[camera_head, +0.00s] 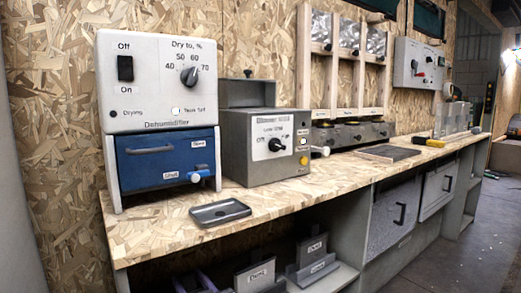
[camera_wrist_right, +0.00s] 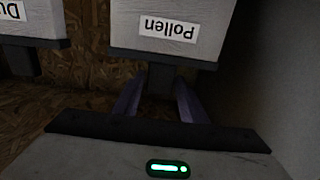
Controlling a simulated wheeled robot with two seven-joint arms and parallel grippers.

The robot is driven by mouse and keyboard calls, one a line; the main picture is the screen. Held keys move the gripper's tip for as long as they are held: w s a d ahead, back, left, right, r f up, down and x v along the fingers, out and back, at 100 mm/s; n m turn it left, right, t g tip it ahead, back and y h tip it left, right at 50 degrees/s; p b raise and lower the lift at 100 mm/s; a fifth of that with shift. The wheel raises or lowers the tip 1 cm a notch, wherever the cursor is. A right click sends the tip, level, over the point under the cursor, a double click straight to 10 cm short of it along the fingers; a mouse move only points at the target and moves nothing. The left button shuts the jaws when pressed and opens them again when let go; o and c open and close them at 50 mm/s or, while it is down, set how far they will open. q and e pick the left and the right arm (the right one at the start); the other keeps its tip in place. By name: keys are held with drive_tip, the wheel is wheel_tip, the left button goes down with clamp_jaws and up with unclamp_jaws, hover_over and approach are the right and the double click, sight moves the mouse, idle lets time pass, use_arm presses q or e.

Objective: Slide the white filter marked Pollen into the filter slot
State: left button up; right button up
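In the right wrist view the white filter marked Pollen (camera_wrist_right: 165,27) appears upside down, with a dark edge and a dark stem. My right gripper (camera_wrist_right: 160,98) has two purple fingers, spread apart near this stem. I cannot tell whether the stem is between the fingertips or beyond them. In the head view the purple fingers of my right gripper (camera_head: 195,283) show at the bottom edge, left of the labelled grey plate-like filter (camera_head: 256,275) on the lower shelf. My left gripper is not in view. I cannot make out the filter slot.
A second labelled filter (camera_wrist_right: 30,22) stands beside the Pollen one. The bench (camera_head: 165,232) above carries a dehumidifier (camera_head: 150,120) with a blue drawer, a grey control box (camera_head: 240,150) and a small dark tray (camera_head: 220,212). The bench's front edge overhangs the shelf.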

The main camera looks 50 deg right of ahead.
drive_tip(key=c, duration=0.5)
wheel_tip(320, 180, up, 6)
drive_tip(key=p, duration=0.5)
drive_tip(key=shift+f, duration=0.2)
drive_tip(key=p+v, duration=0.3)
drive_tip(key=v, duration=1.3)
